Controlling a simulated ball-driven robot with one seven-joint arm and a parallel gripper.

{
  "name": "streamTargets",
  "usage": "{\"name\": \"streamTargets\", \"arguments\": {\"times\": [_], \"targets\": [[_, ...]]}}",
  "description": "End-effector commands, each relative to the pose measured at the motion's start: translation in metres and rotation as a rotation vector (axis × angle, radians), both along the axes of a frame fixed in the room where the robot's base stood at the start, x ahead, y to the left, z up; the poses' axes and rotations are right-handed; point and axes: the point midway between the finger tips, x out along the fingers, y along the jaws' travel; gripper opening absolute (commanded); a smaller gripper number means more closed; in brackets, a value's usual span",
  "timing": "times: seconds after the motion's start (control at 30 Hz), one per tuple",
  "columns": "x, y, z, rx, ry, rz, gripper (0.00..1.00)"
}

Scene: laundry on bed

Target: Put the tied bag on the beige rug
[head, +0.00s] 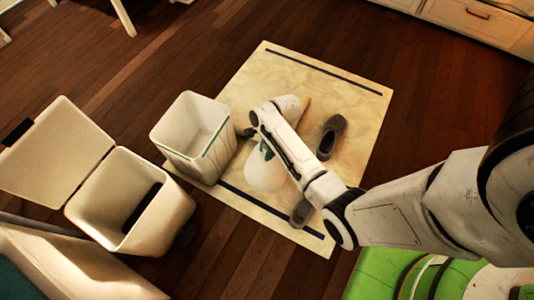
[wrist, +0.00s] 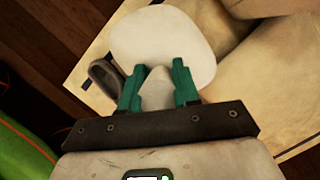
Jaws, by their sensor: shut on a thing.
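The tied bag (head: 262,174) is white and rounded. In the head view it shows below my forearm, over the beige rug (head: 360,96), which has a dark stripe near each end. My gripper (head: 266,151) has green fingers and is partly hidden by the arm. In the wrist view the fingers (wrist: 158,90) are shut on the bag's pale neck, with the bag's body (wrist: 160,42) beyond them. I cannot tell whether the bag touches the rug.
A white open bin (head: 192,135) stands at the rug's left edge. A dark shoe (head: 332,136) lies on the rug, and another (head: 301,213) lies near its front stripe. A lidded bin (head: 130,205) stands open farther left. Green fabric (head: 385,272) is at the lower right.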

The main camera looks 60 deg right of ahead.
Motion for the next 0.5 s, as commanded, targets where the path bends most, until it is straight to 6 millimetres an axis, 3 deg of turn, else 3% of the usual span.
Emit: {"name": "streamTargets", "arguments": {"times": [0.2, 0.5], "targets": [[0.002, -0.003, -0.032, -0.001, -0.001, 0.0, 0.0], [0.002, -0.003, -0.034, -0.001, -0.002, 0.0, 0.0]]}}
